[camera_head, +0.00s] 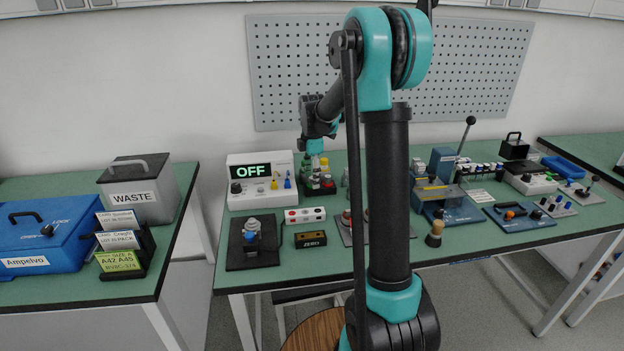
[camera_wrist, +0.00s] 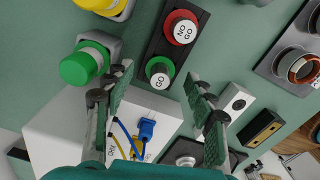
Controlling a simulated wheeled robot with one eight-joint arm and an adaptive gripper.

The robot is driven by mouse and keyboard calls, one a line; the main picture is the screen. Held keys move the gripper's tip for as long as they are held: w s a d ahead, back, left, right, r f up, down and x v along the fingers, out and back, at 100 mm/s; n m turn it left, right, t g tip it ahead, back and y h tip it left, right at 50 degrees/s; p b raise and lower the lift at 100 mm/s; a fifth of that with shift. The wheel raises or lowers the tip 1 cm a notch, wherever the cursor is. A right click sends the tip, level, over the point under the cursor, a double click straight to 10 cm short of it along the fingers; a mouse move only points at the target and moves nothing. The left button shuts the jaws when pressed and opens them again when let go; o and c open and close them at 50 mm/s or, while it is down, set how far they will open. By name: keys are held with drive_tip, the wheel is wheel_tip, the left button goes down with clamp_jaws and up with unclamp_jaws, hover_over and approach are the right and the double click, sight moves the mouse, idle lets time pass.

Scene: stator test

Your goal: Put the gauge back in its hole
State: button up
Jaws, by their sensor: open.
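In the wrist view, a green gauge cap marked GO (camera_wrist: 159,72) and a red one marked NO GO (camera_wrist: 181,27) stand on a long dark block (camera_wrist: 154,44). Both appear seated in the block; their lower parts are hidden. My gripper (camera_wrist: 160,78) is open, with its fingers to either side of the GO gauge and apart from it in the picture. I cannot tell the height between them. In the head view, my gripper (camera_head: 315,147) is over the back of the table by the block, small and partly hidden.
A green-capped grey piece (camera_wrist: 82,66) stands close left of my fingers. The white tester (camera_head: 262,181) reads OFF, with blue and yellow plugs on it. A stator fixture (camera_head: 252,240) and a ZERO block (camera_head: 310,239) sit in front. Green table is bare right of the NO GO cap.

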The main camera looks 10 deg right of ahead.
wheel_tip(320, 180, up, 11)
idle(0.4)
idle(1.4)
